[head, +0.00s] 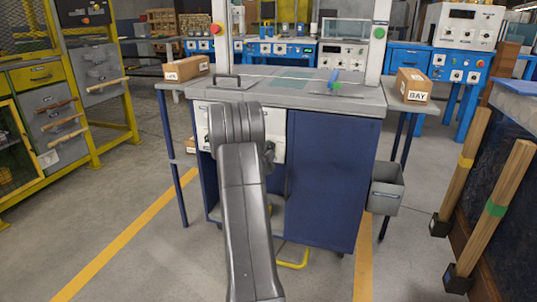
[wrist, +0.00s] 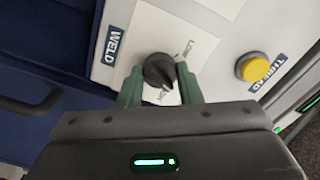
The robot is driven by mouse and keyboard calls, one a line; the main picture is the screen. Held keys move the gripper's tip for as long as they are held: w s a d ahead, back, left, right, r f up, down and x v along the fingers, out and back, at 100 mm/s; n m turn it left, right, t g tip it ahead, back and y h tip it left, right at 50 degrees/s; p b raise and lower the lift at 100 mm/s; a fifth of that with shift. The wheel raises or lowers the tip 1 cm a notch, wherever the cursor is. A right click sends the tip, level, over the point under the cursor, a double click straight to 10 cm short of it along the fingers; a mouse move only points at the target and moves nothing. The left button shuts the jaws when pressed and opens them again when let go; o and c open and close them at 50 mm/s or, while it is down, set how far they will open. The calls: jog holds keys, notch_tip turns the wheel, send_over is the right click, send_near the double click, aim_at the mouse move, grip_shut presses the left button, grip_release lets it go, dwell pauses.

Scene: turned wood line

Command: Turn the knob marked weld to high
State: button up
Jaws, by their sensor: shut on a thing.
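The weld knob (wrist: 158,70) is a round black knob on a white panel in the wrist view, beside a dark label reading WELD (wrist: 115,45). The words LOW and HIGH are printed by it, HIGH partly hidden by the knob and fingers. My gripper (wrist: 158,86) has its two green fingers on either side of the knob and is shut on it. Which mark the knob points to is hard to tell. In the head view my arm covers the knob and most of the white panel (head: 280,135) on the bench front.
A yellow button (wrist: 252,67) with a THREAD label is right of the knob. A blue cabinet door (head: 335,175) is right of the panel, under the grey bench top (head: 300,95). A grey bin (head: 387,190) hangs at the right. Open floor lies in front.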

jog(key=m, duration=0.3)
jog(key=shift+m, duration=2.2)
jog(key=o, duration=1)
jog(key=shift+d, duration=0.1)
jog(key=p+v, duration=0.2)
jog(key=v, duration=1.1)
jog(key=shift+s+p, duration=0.35)
jog(key=shift+p, duration=0.05)
